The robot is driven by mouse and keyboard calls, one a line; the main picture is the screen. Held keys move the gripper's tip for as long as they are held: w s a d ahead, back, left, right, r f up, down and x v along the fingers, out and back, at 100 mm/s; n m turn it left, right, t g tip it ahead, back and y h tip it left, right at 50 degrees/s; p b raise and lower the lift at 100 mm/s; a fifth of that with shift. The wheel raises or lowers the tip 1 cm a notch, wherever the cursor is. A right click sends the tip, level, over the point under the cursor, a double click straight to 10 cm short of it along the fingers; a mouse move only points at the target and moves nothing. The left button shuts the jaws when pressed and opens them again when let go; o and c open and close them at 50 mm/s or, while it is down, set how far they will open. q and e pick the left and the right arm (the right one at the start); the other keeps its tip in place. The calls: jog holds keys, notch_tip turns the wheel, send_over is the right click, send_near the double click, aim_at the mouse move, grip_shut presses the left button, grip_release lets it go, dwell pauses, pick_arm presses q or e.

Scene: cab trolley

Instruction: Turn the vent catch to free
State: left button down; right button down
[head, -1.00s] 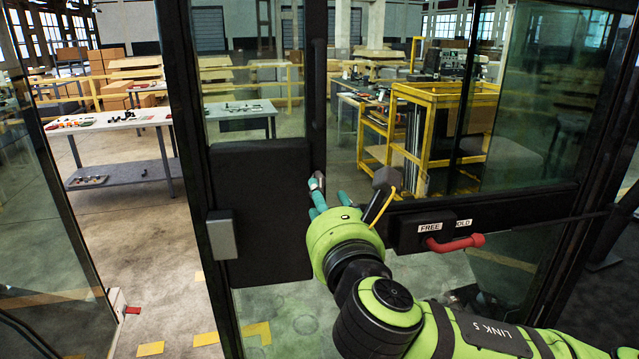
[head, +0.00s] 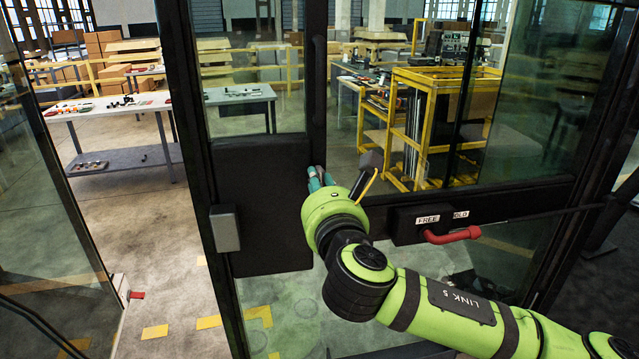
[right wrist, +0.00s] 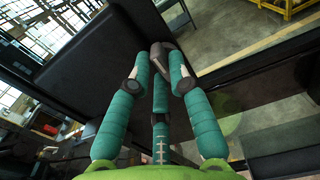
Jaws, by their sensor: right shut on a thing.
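The vent catch appears to be the red handle (head: 452,235) under a black box on the door's crossbar. A FREE label (head: 428,219) is at the box's left and a partly hidden label ending in "OLD" (head: 461,214) at its right. The handle lies roughly level, its end toward the right. My right gripper (head: 317,176) is left of the box, in front of the dark door panel, apart from the red handle. In the right wrist view, its teal fingers close around a dark grey piece (right wrist: 163,57). I cannot tell what that piece belongs to. My left gripper is not in view.
The black door panel (head: 262,200) carries a grey plate (head: 224,228) at its left. A glass pane (head: 40,200) stands at far left, with an open gap beside it. Beyond the glass are a yellow rack (head: 440,80) and a table (head: 110,108).

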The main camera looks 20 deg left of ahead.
jog(key=shift+m+b, duration=0.3)
jog(key=shift+m, duration=0.1)
jog(key=m+b, duration=0.1)
jog(key=m, duration=0.3)
jog(key=m+b, duration=0.2)
jog(key=m, duration=0.2)
jog(key=shift+w+d, duration=0.1)
jog(key=shift+d, duration=0.1)
jog(key=m+b, duration=0.1)
jog(key=m, duration=0.4)
jog(key=shift+d+b, duration=0.1)
jog(key=shift+b, duration=0.25)
jog(key=shift+w+d+m+b, duration=0.1)
jog(key=shift+m+b, duration=0.35)
jog(key=shift+m, duration=1.55)
jog(key=shift+r, duration=0.1)
jog(key=c, duration=1.1)
grip_release()
jog(key=shift+c, duration=0.2)
